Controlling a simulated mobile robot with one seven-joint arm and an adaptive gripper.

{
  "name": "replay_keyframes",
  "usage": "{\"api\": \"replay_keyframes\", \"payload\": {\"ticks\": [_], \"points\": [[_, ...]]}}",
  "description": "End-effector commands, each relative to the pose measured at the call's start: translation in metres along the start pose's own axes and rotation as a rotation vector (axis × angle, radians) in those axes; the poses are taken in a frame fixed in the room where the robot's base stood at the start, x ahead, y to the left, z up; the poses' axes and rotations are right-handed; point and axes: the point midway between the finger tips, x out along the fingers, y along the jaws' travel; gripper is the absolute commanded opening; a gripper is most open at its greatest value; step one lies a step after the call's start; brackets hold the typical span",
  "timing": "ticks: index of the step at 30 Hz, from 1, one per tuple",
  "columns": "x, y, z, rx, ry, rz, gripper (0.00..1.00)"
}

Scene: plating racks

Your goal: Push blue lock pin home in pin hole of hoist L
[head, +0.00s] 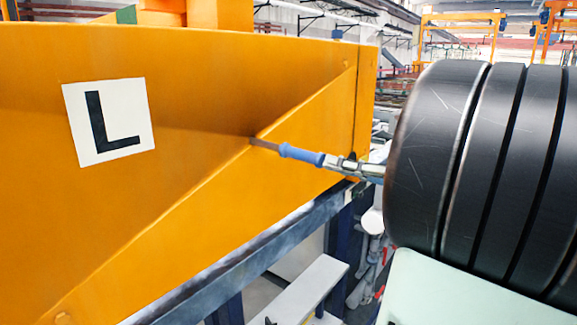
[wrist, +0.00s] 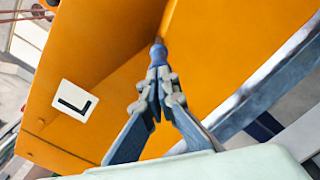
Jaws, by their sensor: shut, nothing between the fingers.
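Hoist L is the large orange beam (head: 190,120) filling the left of the head view, with a white plate (head: 135,110) marked L. It also fills much of the wrist view (wrist: 95,60). The blue lock pin (head: 301,154) points at the hoist's side, a brownish length of shaft showing between its blue part and the orange face. In the wrist view the pin (wrist: 158,53) stands just ahead of my fingertips. My gripper (head: 340,163) is shut, its tips at the pin's back end; contact cannot be told for certain. The pin hole is hidden.
A blue-grey rail (head: 250,255) runs below the hoist. A large dark ribbed cylinder (head: 440,150) fills the right of the head view. Orange gantries (head: 460,18) stand in the far background. Open space shows below and right of the hoist.

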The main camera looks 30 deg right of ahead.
Motion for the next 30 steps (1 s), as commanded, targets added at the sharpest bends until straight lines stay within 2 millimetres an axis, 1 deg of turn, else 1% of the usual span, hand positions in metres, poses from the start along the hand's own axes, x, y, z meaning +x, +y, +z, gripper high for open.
{"api": "replay_keyframes", "payload": {"ticks": [5,30], "points": [[0.001,0.000,0.000,0.000,0.000,0.001,0.00],[0.019,0.001,0.000,0.000,0.002,0.003,0.00]]}}
